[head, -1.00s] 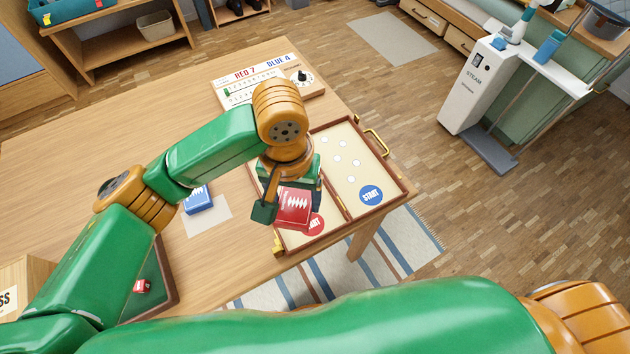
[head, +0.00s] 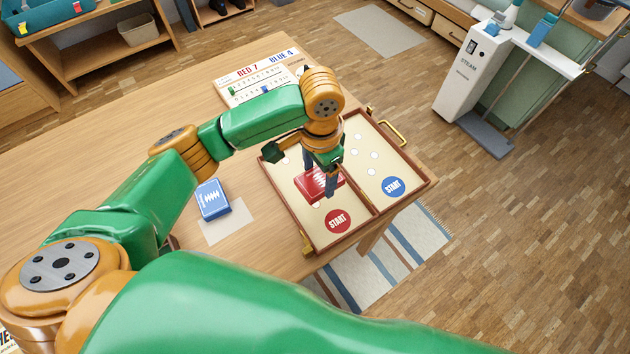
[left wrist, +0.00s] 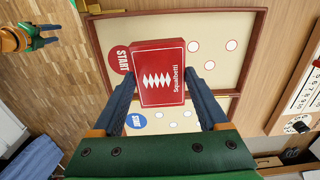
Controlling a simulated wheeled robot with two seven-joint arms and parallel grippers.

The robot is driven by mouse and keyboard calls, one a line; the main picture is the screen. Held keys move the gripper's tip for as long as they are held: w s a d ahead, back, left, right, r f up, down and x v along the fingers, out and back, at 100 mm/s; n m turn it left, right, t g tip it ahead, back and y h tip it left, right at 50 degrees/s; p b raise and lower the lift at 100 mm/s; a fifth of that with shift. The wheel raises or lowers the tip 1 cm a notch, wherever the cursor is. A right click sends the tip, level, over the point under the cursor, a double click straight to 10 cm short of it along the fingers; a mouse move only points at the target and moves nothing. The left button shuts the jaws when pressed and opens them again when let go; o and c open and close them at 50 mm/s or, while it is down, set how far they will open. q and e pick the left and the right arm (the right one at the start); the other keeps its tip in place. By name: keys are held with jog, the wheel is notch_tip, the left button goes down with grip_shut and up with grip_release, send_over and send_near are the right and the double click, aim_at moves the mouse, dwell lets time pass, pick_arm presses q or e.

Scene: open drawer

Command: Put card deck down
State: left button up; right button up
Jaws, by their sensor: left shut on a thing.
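The red card deck (head: 312,184), a box with a white zigzag mark, is held by my left gripper (head: 325,178). In the left wrist view the deck (left wrist: 158,72) sits between both dark fingers (left wrist: 158,85), which are shut on its sides. The deck is over the left half of the wooden game board (head: 337,245), above the red START circle (head: 338,221) in the picture. I cannot tell whether it touches the board. A blue card deck (head: 212,199) lies on the table to the left, partly on a pale card.
The board has a middle divider (head: 360,188), a raised rim and a brass handle (head: 392,132). The blue START circle (head: 392,187) is on its right half. The table left of the board is mostly clear.

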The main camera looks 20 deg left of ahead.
aim_at(313, 174)
pick_arm(q)
jog(key=f, duration=0.1)
jog(key=w+a+f, duration=0.2)
jog(key=f, duration=0.1)
jog(key=shift+w, duration=0.1)
jog(key=shift+d+f, duration=0.1)
jog(key=shift+f, duration=1.2)
jog(key=shift+f, duration=0.1)
jog(key=o, duration=1.3)
notch_tip(313, 174, up, 12)
jog(key=shift+r, duration=0.2)
